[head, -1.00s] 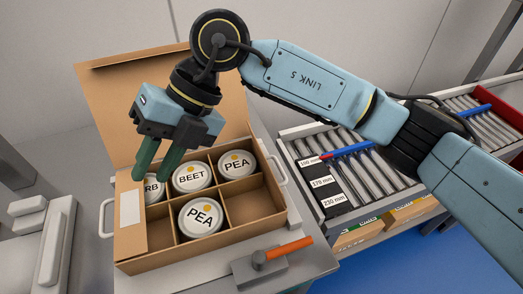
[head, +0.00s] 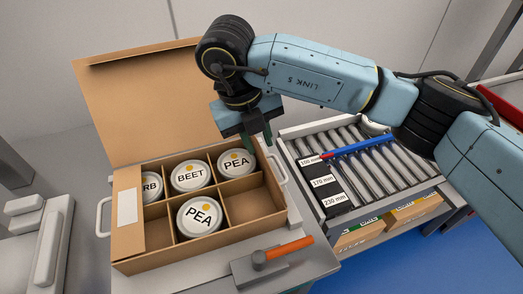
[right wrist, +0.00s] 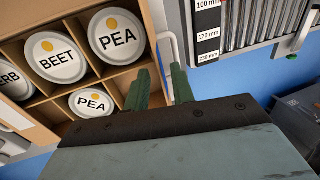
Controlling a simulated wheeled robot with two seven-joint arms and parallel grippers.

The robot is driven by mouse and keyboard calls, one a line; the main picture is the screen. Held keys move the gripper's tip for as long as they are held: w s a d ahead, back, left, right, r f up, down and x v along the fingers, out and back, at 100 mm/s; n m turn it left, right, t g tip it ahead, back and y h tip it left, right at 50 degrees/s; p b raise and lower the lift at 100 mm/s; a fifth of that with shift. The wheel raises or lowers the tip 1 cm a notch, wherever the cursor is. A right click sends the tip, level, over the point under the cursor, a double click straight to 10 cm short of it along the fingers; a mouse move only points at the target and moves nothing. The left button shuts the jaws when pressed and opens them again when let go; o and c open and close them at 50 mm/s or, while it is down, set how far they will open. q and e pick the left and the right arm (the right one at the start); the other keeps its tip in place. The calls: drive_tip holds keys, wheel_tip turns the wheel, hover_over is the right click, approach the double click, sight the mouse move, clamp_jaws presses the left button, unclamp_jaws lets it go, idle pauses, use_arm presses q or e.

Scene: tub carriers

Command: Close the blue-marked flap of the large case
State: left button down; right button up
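The large case is an open cardboard carton (head: 190,253) with dividers and several labelled tubs. Its tall back flap (head: 150,105) stands up, leaning back. A narrow left flap (head: 128,237) with a white label lies inward over the left side, partly covering one tub. No blue mark shows on either flap. My right gripper (head: 259,146) is above the carton's back right corner, by the PEA tub (head: 236,163). In the right wrist view its green fingers (right wrist: 161,88) are apart with nothing between them. My left gripper is not in view.
A roller rack (head: 345,165) with a blue bar (head: 358,147) stands to the right. A clamp with an orange handle (head: 290,246) sits at the carton's front right. White handles (head: 104,217) flank the carton. A pale fixture (head: 50,240) stands at left.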

sight(259, 145)
drive_tip(key=shift+x, duration=1.9)
clamp_jaws()
